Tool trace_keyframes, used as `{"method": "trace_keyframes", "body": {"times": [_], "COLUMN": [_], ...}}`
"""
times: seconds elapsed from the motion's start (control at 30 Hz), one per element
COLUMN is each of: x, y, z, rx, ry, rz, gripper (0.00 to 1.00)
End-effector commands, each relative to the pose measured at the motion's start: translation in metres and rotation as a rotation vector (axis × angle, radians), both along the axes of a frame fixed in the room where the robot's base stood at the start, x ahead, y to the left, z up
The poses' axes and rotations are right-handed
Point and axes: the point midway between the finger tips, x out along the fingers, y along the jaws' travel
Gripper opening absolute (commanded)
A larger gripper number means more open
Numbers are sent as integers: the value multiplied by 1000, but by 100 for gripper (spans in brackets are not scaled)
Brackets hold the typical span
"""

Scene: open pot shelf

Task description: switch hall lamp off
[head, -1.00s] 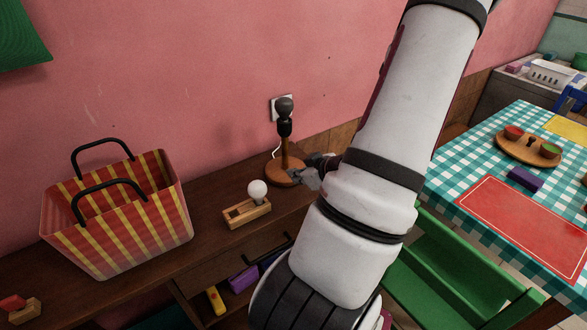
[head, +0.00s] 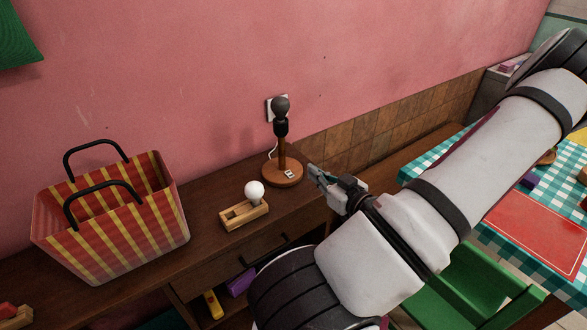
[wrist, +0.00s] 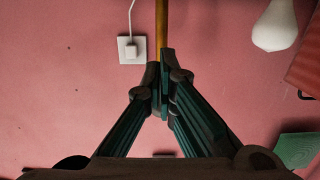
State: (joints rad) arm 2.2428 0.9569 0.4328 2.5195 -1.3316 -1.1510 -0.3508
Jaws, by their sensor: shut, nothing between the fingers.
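The hall lamp (head: 283,152) stands upright on the dark wooden cabinet, with a round wooden base and a brown stem. A brown upright strip behind the fingertips there may be the lamp stem.
A white bulb in a wooden holder (head: 244,216) stands left of the lamp. A striped bag (head: 112,215) is further left on the cabinet (head: 204,191). A wall socket (head: 270,110) with a cord is behind the lamp. A checked table (head: 420,166) is at right.

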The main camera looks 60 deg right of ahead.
Motion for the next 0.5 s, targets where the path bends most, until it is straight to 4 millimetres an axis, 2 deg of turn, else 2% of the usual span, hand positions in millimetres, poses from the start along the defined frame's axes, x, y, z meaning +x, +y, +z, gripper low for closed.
{"method": "trace_keyframes", "body": {"times": [0.23,0.5], "x": [13,57], "y": [-7,-30], "z": [-2,-9], "rx": [0,0], "ry": [0,0], "rz": [2,4], "gripper": [0,0]}}
